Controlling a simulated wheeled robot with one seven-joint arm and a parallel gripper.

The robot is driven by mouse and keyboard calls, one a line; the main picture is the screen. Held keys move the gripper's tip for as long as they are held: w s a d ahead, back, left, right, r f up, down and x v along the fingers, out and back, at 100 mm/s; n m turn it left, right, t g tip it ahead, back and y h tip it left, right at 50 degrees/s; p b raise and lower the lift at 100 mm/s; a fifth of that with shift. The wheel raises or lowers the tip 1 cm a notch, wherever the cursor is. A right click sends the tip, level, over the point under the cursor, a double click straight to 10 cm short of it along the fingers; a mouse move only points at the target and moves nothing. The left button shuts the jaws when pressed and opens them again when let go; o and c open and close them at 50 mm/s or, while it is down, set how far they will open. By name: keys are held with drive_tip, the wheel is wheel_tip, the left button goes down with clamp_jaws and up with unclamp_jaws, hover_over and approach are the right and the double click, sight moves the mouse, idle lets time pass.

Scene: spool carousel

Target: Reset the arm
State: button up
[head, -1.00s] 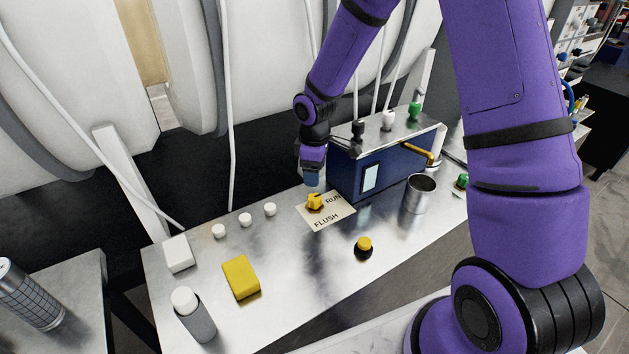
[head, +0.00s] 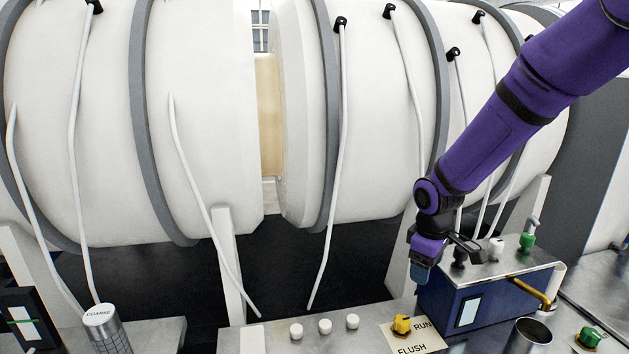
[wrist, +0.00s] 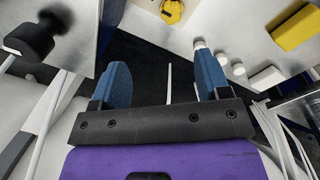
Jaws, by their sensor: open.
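My purple arm reaches in from the upper right of the head view. My gripper (head: 421,272) points down just left of the dark blue box (head: 468,305), above the metal bench. In the wrist view my gripper (wrist: 162,85) has its two blue fingers wide apart, with nothing between them. Beyond the fingers lie the dark gap behind the bench and the bench top. The yellow selector knob (head: 402,324) on the RUN/FLUSH plate (head: 418,343) is below my gripper and apart from it.
Large white drums (head: 385,150) with hanging hoses stand behind the bench. The blue box carries black, white and green (head: 527,242) fittings and a brass spout (head: 531,292) over a metal cup (head: 531,335). Several white caps (head: 325,326) line the bench. A cylinder (head: 106,330) labelled COARSE stands at left.

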drive_tip(key=s+d+r+m+t, duration=0.1)
drive_tip(key=s+r, duration=0.2)
drive_tip(key=r, duration=0.2)
drive_tip(key=s+d+r+m, duration=0.1)
drive_tip(key=s+r+m, duration=0.15)
drive_tip(key=r, duration=0.25)
drive_tip(key=s+d+r+m+t, duration=0.1)
drive_tip(key=s+r+m, duration=0.1)
drive_tip(key=s+r, duration=0.2)
drive_tip(key=s+d+r+m+t, duration=0.1)
drive_tip(key=s+r, duration=0.3)
drive_tip(key=s, duration=0.6)
drive_tip(key=s+r+m+t, duration=0.1)
drive_tip(key=s+r+m, duration=0.2)
drive_tip(key=s, duration=0.4)
drive_tip(key=shift+d+r+y, duration=0.4)
drive_tip(key=shift+r, duration=0.25)
